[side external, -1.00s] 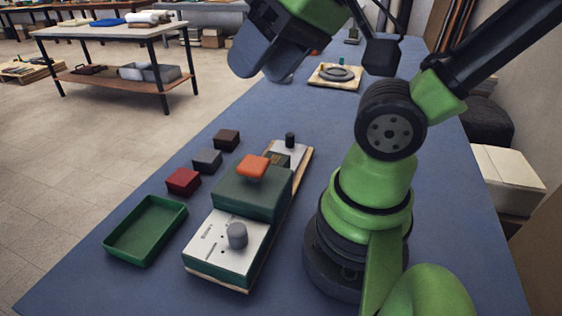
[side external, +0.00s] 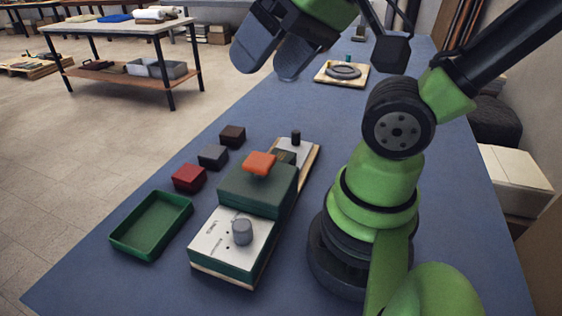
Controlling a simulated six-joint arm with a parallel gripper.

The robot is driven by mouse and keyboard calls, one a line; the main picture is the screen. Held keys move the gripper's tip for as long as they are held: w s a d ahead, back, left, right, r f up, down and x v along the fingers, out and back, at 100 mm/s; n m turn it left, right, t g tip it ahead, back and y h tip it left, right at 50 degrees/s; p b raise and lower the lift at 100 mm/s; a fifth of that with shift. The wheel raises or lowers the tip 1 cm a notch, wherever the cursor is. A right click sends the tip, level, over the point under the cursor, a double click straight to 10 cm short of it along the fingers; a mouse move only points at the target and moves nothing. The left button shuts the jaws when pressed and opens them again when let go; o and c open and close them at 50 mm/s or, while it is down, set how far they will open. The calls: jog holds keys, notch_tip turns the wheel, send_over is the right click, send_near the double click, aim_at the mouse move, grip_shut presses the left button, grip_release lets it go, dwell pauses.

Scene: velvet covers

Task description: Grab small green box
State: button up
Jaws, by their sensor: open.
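My gripper (side external: 275,62) is at the top of the side external view, high above the blue bench, with its two dark fingers apart and nothing between them. Several green things are below it. A shallow open green tray (side external: 123,247) lies at the front left and is empty. A larger dark green block (side external: 240,190) with an orange knob (side external: 259,162) on top is part of a device or sits on it. A small dark green piece (side external: 285,157) shows partly behind that block. I cannot tell which one is the small green box.
Red (side external: 189,178), grey (side external: 212,156) and dark brown (side external: 232,135) small boxes stand in a row left of the device. The device's white panel (side external: 215,230) has a grey knob (side external: 242,232). A round grey part on a board (side external: 342,72) lies farther back. The bench (side external: 265,112) between is clear.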

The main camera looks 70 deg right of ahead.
jog(key=n+g+h, duration=0.2)
jog(key=n+g, duration=0.1)
jog(key=g, duration=0.4)
send_over(280, 156)
jog(key=f, duration=2.1)
jog(key=shift+a+f, duration=0.2)
jog(key=shift+f, duration=0.2)
jog(key=shift+d+f, duration=0.2)
jog(key=shift+f, duration=3)
jog(key=shift+c, duration=0.4)
jog(key=c, duration=0.6)
